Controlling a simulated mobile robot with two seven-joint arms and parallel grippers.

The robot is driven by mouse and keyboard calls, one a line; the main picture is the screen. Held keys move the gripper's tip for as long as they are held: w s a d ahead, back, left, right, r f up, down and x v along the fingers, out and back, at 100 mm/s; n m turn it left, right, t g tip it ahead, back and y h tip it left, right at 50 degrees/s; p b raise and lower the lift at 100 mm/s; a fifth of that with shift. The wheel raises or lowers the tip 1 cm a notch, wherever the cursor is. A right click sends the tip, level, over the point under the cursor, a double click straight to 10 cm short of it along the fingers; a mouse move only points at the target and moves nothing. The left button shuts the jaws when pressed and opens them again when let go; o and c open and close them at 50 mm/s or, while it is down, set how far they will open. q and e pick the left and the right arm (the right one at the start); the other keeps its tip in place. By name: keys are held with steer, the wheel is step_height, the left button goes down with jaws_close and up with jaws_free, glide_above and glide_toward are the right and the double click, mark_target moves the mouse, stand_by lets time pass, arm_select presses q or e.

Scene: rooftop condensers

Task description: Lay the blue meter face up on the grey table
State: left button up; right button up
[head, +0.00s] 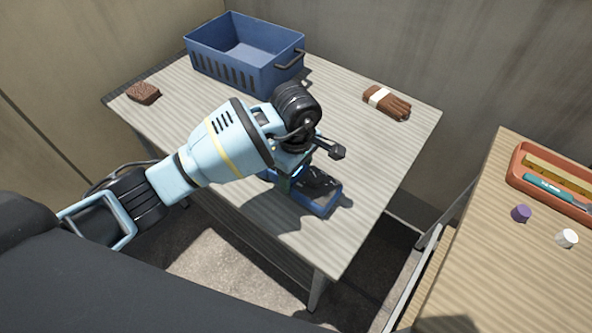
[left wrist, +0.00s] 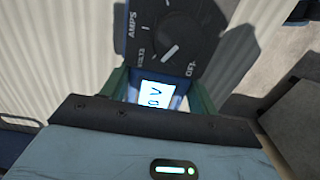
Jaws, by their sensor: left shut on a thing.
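The blue meter (head: 322,194) is at the front part of the grey table (head: 385,150), partly hidden by my left gripper (head: 291,178). Its dark face points up, and its blue side edge shows. In the left wrist view the meter (left wrist: 182,40) shows its dial, lettering and a lit screen. My left gripper (left wrist: 158,95) is shut on the meter, with a green finger on each side of the screen. I cannot tell whether the meter's underside touches the tabletop. My right gripper is not in view.
A blue crate (head: 270,72) stands at the table's back. A brown block (head: 143,92) lies at the left corner and brown gloves (head: 386,102) at the back right. A wooden table (head: 478,240) at right holds an orange tray (head: 517,160), a purple cap (head: 521,213) and a white cap (head: 567,238).

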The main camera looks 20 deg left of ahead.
arm_select(q)
steer(key=shift+f, duration=0.15)
steer(key=o, duration=1.2)
steer(key=shift+o, duration=0.5)
steer(key=shift+r, duration=0.35)
step_height(320, 180, up, 12)
steer(key=shift+f, duration=0.15)
